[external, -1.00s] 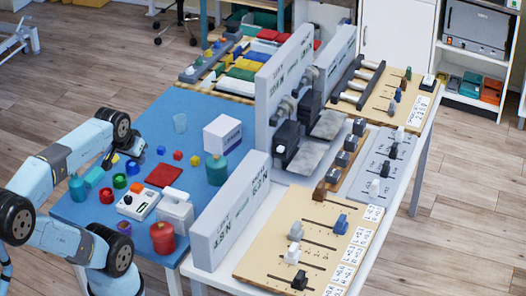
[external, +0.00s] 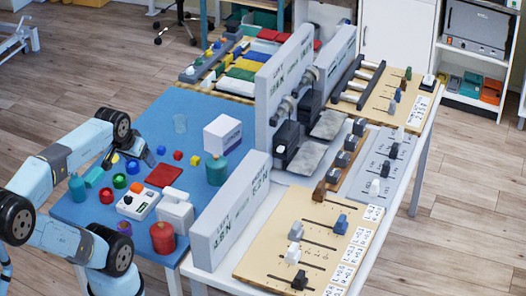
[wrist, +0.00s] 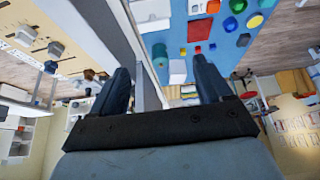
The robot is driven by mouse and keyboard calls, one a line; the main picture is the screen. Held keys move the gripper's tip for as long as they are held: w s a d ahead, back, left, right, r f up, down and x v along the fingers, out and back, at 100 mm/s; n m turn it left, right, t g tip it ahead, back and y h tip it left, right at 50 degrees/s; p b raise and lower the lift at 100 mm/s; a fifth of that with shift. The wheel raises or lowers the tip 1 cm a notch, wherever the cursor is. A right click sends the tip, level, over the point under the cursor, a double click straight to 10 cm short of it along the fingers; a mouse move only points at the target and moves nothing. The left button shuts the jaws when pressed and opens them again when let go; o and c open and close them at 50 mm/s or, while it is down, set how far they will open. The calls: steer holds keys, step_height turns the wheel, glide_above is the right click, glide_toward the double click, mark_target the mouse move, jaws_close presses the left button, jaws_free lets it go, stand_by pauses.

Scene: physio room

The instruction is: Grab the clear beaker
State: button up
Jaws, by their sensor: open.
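The clear beaker (external: 180,123) stands upright on the blue table (external: 158,112), towards its far side, with bare surface around it. I cannot make it out in the wrist view. My gripper (external: 148,157) is above the left part of the table, nearer the front than the beaker and to its left, apart from it. In the wrist view, the two dark fingers of my gripper (wrist: 161,66) are spread wide with nothing held between them.
A white box (external: 222,134) and teal jar (external: 217,170) stand right of the beaker. A red square (external: 163,175), small blocks and several coloured round items lie nearer. A tall white panel (external: 230,210) borders the table's right side.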

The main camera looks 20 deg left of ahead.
steer(key=shift+o, duration=0.6)
steer(key=shift+w, duration=0.1)
